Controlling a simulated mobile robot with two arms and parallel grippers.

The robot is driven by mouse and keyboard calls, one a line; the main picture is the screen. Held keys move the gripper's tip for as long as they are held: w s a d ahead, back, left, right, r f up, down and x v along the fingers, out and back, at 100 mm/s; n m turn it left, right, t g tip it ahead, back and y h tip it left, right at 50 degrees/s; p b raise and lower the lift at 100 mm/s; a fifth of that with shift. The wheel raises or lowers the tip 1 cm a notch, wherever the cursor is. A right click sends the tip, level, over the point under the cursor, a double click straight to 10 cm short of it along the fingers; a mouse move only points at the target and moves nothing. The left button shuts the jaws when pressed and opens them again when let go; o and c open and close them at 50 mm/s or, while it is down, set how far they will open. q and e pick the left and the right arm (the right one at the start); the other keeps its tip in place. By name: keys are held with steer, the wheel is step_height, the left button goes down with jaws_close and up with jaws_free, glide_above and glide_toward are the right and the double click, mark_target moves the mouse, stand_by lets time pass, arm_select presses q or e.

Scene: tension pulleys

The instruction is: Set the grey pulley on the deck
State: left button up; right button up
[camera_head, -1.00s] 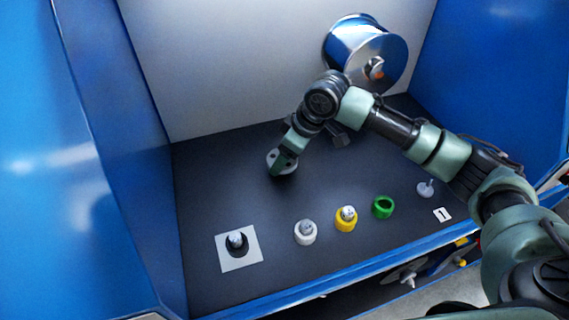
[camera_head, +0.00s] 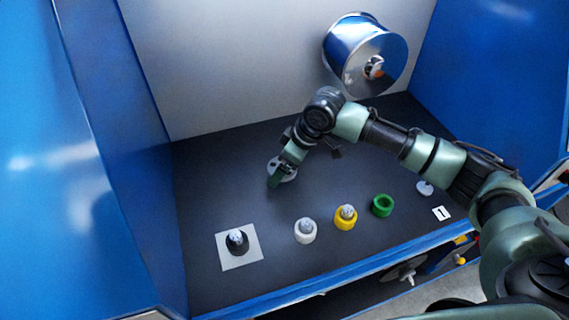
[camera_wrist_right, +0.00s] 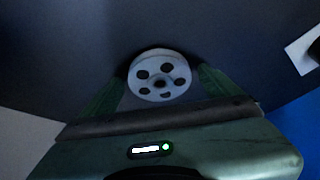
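The grey pulley (camera_wrist_right: 158,76), a pale disc with several round holes and a dark hub, sits between the green fingers of my right gripper (camera_wrist_right: 162,84) in the right wrist view. The fingers are against or very near its rim at both sides. In the head view, my right gripper (camera_head: 276,177) is low over the dark deck (camera_head: 215,185), with the pulley (camera_head: 289,167) partly hidden behind it. I cannot tell whether the pulley touches the deck. My left gripper is not in view.
A black peg (camera_head: 237,240) stands on a white square (camera_head: 256,257) at front left. A white ring part (camera_head: 305,234), yellow one (camera_head: 345,221), green ring (camera_head: 382,206) and small grey disc (camera_head: 424,188) line the front. A large reel (camera_head: 362,55) is on the back wall.

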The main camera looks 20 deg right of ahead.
steer(key=v, duration=1.2)
steer(key=shift+r+b, duration=0.15)
steer(key=shift+b, duration=0.3)
